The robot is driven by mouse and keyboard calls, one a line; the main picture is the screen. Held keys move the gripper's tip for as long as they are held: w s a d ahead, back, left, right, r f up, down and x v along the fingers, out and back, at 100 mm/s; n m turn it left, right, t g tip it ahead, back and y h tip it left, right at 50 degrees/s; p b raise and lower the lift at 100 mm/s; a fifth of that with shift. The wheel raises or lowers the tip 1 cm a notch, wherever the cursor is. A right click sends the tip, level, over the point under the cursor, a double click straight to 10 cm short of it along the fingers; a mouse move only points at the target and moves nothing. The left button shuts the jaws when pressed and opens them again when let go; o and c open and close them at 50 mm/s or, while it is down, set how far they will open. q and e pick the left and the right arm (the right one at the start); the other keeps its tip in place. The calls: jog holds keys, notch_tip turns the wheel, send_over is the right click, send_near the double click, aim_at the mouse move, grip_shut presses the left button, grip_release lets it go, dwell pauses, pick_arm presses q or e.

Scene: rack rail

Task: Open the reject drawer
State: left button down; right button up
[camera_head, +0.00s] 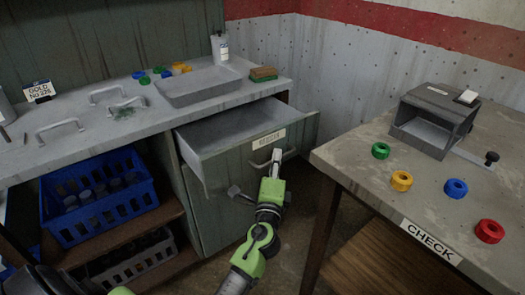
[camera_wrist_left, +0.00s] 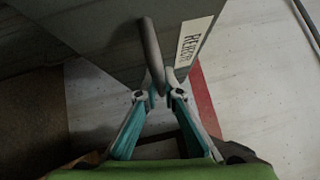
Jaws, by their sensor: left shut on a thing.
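The reject drawer (camera_head: 235,135) is pulled out from the grey-green cabinet, and its empty inside shows. Its front bears a pale label (camera_head: 268,139), which reads REJECT in the left wrist view (camera_wrist_left: 193,42). My left gripper (camera_head: 276,157) is shut on the drawer's bar handle (camera_head: 260,164). In the left wrist view, the dark handle (camera_wrist_left: 151,50) runs down between the two fingertips (camera_wrist_left: 160,92). My right gripper is not in view.
The table marked CHECK (camera_head: 345,160) stands close on the right, holding coloured rings and a grey box (camera_head: 435,118). A blue crate (camera_head: 98,205) sits on the shelf at left. Loose handles and a tray (camera_head: 200,92) lie on the counter. Another knob (camera_head: 238,192) is below the drawer.

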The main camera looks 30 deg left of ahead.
pick_arm(q)
jog(key=shift+s+d+f+b, duration=0.15)
jog(key=shift+s+d, duration=0.2)
jog(key=shift+d, duration=0.45)
jog(key=shift+s+d+r+b, duration=0.1)
jog(key=shift+s+d, duration=0.2)
jog(key=shift+d, duration=0.45)
jog(key=shift+s+d+f+b, duration=0.15)
jog(key=shift+s+d, duration=0.2)
jog(key=shift+d, duration=0.45)
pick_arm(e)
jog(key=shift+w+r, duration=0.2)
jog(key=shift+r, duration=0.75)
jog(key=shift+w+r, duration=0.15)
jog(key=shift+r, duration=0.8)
pick_arm(q)
jog(key=shift+r, duration=0.1)
jog(key=c, duration=2.2)
grip_release()
jog(key=shift+o, duration=0.2)
jog(key=v, duration=1.2)
